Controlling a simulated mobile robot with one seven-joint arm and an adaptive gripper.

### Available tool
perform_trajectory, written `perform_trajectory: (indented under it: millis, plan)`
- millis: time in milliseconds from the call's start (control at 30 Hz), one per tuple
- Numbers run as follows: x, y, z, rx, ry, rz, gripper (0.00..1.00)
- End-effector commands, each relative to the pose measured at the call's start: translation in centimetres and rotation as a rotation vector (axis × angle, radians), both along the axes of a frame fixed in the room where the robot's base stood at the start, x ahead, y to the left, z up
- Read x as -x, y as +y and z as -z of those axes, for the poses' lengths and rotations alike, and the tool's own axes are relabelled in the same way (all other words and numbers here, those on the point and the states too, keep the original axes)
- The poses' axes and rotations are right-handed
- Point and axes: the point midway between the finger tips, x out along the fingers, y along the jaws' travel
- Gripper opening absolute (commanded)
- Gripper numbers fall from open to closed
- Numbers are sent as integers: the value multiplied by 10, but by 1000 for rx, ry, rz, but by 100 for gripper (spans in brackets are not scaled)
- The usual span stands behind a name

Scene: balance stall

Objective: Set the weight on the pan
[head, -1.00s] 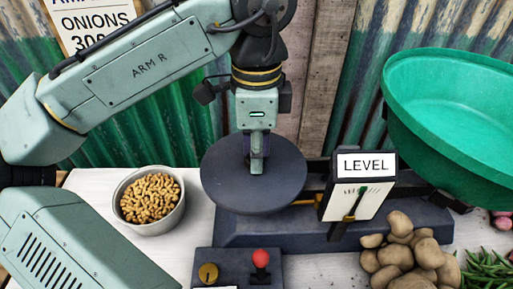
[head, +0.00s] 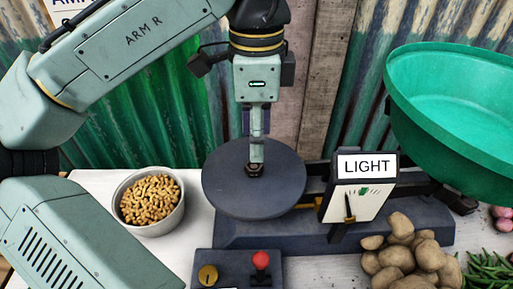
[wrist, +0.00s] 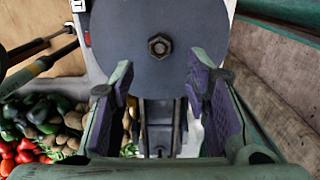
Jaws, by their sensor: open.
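A small dark hexagonal metal piece, apparently the weight (wrist: 160,46), sits near the middle of the round dark pan (wrist: 195,25). In the head view the weight (head: 254,171) shows just under the fingertips, on the pan (head: 225,190). My gripper (head: 256,158) points down over the pan. In the wrist view its two purple-padded fingers (wrist: 160,85) are spread wide with nothing between them, and the weight lies beyond their tips. The scale's sign (head: 364,165) reads LIGHT, and the dial needle stands left of the green mark.
A large green scoop pan (head: 450,100) hangs over the right. A metal bowl of peanuts (head: 150,222) stands left of the pan. A control box with a red knob (head: 261,260) sits in front. Potatoes (head: 405,250) and green beans lie at the right front.

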Motion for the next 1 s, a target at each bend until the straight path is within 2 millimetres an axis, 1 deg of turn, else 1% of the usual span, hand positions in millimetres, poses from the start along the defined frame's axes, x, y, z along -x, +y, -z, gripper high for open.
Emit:
perform_trajectory:
  millis: [33,200,300,400,567,1000]
  plan:
    - [0,0,-13,-2,-4,-2,44]
    - [0,0,-49,-4,-2,-4,44]
    - [0,0,-64,-3,-1,-3,44]
    - [0,0,-73,-2,-1,-1,44]
    - [0,0,-78,-1,0,1,44]
    - [0,0,-78,-1,0,1,44]
